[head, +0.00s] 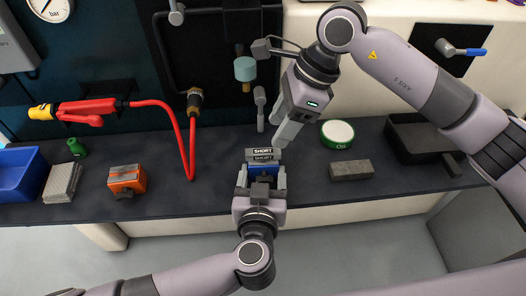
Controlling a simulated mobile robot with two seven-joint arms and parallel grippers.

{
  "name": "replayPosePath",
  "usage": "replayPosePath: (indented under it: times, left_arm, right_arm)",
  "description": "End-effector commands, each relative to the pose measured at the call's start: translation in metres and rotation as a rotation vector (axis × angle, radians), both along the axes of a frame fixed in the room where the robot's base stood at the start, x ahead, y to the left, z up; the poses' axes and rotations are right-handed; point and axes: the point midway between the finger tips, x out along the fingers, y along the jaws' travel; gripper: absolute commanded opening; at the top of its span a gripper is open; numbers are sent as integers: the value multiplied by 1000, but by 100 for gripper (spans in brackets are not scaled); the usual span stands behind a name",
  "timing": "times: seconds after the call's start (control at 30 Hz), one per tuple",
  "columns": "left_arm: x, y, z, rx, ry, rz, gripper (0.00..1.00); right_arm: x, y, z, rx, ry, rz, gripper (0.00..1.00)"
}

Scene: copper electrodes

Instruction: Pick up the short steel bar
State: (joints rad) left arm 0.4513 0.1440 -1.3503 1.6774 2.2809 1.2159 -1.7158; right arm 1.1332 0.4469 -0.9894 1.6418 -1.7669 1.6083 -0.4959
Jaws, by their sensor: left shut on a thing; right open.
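The short steel bar (262,153) is grey with dark "SHORT" labels. It lies crosswise near the middle of the dark bench, at the far side of a blue block (263,171). My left gripper (262,173) comes from the front, with a finger on each side of the blue block, and appears shut on it. The bar sits just beyond these fingertips; whether it rests on the block is unclear. My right gripper (284,138) points down from above, open, with its fingertips close to the bar's right end. Contact with the bar cannot be told.
A plain grey block (351,169), a green-rimmed tin (337,143) and a black tray (405,157) are to the right. To the left are an orange block (127,185), a grey stack (62,182), a blue bin (20,174) and a red torch (90,106) with its hose.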

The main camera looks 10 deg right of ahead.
Motion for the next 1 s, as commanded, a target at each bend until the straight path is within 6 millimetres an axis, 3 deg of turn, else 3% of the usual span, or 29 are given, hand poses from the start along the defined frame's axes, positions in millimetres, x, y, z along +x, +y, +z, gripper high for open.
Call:
replayPosePath:
  times: [0.5,0.8,0.87,0.97,1.0]
  left_arm:
    - [1,0,2,-2,-5,0,22]
    - [1,0,2,-2,-5,0,22]
    - [1,0,2,-2,-5,0,22]
    - [1,0,2,-2,-5,0,22]
    - [1,0,2,-2,-5,0,22]
  right_arm:
    - [-1,25,-52,1,1,0,51]
    - [0,27,-57,0,0,1,51]
    - [0,27,-57,0,0,1,35]
    - [0,27,-57,0,0,1,2]
    - [0,27,-57,0,0,1,0]
